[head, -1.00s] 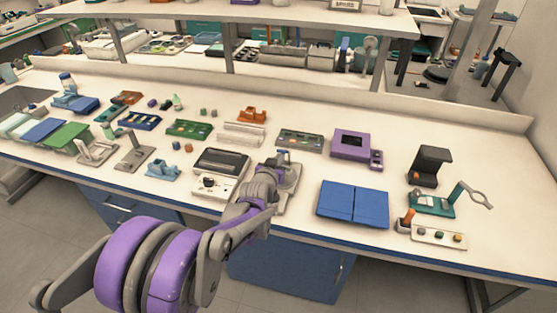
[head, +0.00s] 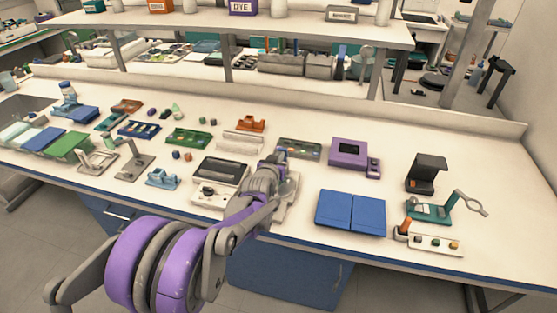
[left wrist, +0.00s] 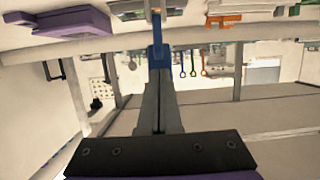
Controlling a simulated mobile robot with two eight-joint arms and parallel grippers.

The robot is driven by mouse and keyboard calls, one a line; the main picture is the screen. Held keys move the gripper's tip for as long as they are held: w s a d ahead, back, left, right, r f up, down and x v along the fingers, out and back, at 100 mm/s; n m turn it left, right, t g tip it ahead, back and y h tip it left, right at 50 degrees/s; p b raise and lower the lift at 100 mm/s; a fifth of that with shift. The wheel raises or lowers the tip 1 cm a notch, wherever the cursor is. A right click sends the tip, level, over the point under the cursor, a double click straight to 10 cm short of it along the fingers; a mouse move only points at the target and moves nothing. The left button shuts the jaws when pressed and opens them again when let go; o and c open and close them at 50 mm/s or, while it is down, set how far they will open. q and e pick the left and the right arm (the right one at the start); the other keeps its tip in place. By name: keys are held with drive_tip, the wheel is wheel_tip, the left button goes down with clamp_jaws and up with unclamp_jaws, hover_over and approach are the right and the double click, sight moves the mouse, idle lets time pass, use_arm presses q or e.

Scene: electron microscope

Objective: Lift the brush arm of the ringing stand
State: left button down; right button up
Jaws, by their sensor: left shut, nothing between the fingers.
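A pale grey stand (head: 291,188) with a round part on its base, which looks like the ringing stand, is near the front edge of the bench, mid-picture in the head view. My left gripper (head: 272,165) is over it and hides much of it, including any clear view of the brush arm. In the left wrist view the gripper's fingers (left wrist: 158,105) are shut, with nothing visibly held between them. A narrow blue piece (left wrist: 157,52) shows at their tips; I cannot tell whether it belongs to the fingers or the stand. My right gripper is not in view.
A grey and white device (head: 219,180) stands close on the left, and a blue flat case (head: 351,213) lies on the right. Bare bench lies between the case and the teal stand (head: 428,212).

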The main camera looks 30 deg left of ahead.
use_arm(q)
drive_tip(key=shift+w+r, duration=0.2)
drive_tip(key=shift+w, duration=0.1)
drive_tip(key=shift+w+a+r+p, duration=0.15)
drive_tip(key=shift+w+r+p, duration=0.1)
drive_tip(key=shift+w, duration=0.25)
drive_tip(key=shift+w+a+r+p, duration=0.15)
drive_tip(key=shift+w+r, duration=0.1)
drive_tip(key=shift+w, duration=0.3)
drive_tip(key=shift+w+a+r, duration=0.1)
drive_tip(key=shift+w+a, duration=0.05)
drive_tip(key=shift+w, duration=0.45)
drive_tip(key=shift+w+a+r, duration=0.1)
drive_tip(key=shift+w+a, duration=0.05)
drive_tip(key=shift+w, duration=0.4)
